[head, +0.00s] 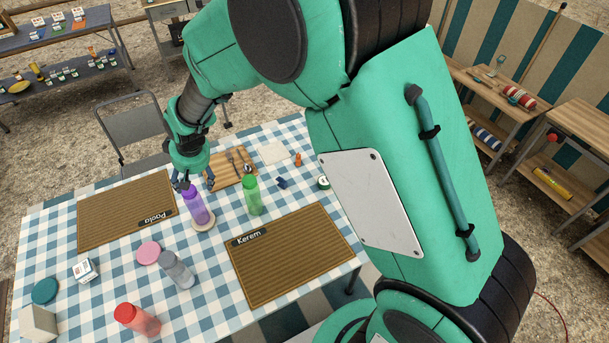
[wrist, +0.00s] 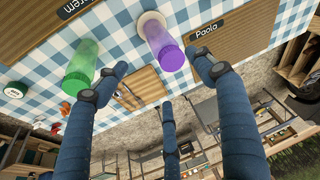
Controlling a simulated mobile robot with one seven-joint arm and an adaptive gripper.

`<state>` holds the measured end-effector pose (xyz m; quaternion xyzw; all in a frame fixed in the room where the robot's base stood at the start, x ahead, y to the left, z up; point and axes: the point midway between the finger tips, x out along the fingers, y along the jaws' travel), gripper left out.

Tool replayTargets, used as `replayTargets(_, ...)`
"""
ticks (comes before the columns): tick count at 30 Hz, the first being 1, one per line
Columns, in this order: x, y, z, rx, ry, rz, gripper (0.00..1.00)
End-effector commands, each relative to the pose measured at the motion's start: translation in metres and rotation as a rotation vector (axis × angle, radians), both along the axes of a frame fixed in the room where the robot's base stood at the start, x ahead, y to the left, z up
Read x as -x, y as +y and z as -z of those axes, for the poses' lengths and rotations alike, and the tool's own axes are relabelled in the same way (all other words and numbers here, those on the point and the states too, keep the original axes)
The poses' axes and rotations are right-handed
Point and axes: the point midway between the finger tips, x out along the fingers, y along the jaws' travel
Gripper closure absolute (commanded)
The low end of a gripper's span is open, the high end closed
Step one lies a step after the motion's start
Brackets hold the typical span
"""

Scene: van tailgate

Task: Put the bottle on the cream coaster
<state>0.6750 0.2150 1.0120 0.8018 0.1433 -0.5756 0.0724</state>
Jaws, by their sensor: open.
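A purple translucent bottle (head: 195,205) stands upright on the cream coaster (head: 203,222) on the checked table. In the wrist view the purple bottle (wrist: 168,52) has its base on the cream coaster (wrist: 145,17), whose rim shows around it. My gripper (head: 184,181) is at the bottle's upper end. In the wrist view its fingers (wrist: 160,84) are spread apart and hold nothing; the bottle's top lies between them. I cannot tell whether a finger touches the bottle. A green bottle (head: 252,194) stands to the right, a grey bottle (head: 176,269) and a red bottle (head: 137,319) nearer the front.
A pink coaster (head: 148,253) lies beside the grey bottle, a teal coaster (head: 44,291) at the left. Placemats marked Paola (head: 120,210) and Kerem (head: 290,258) flank the middle. A wooden board with cutlery (head: 225,178) lies behind. A small white box (head: 84,270) stands at left.

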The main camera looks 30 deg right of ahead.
Motion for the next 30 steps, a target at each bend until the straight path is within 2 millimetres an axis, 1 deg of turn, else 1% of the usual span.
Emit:
replayTargets(1,0.003,-0.006,-0.013,-0.002,-0.007,0.007,0.31)
replayTargets(4,0.013,-0.02,-0.04,-0.005,-0.017,0.022,0.31)
replayTargets(8,0.034,-0.044,-0.08,-0.006,-0.031,0.048,0.31)
replayTargets(12,0.064,-0.072,-0.122,-0.007,-0.048,0.078,0.31)
replayTargets(14,0.078,-0.084,-0.139,-0.007,-0.055,0.092,0.31)
replayTargets(18,0.113,-0.11,-0.173,-0.006,-0.073,0.124,0.31)
replayTargets(23,0.158,-0.137,-0.205,-0.003,-0.092,0.162,0.31)
replayTargets(24,0.17,-0.143,-0.211,-0.001,-0.096,0.171,0.31)
replayTargets(26,0.187,-0.153,-0.221,0.0,-0.104,0.186,0.31)
replayTargets(30,0.229,-0.173,-0.237,0.005,-0.121,0.222,0.31)
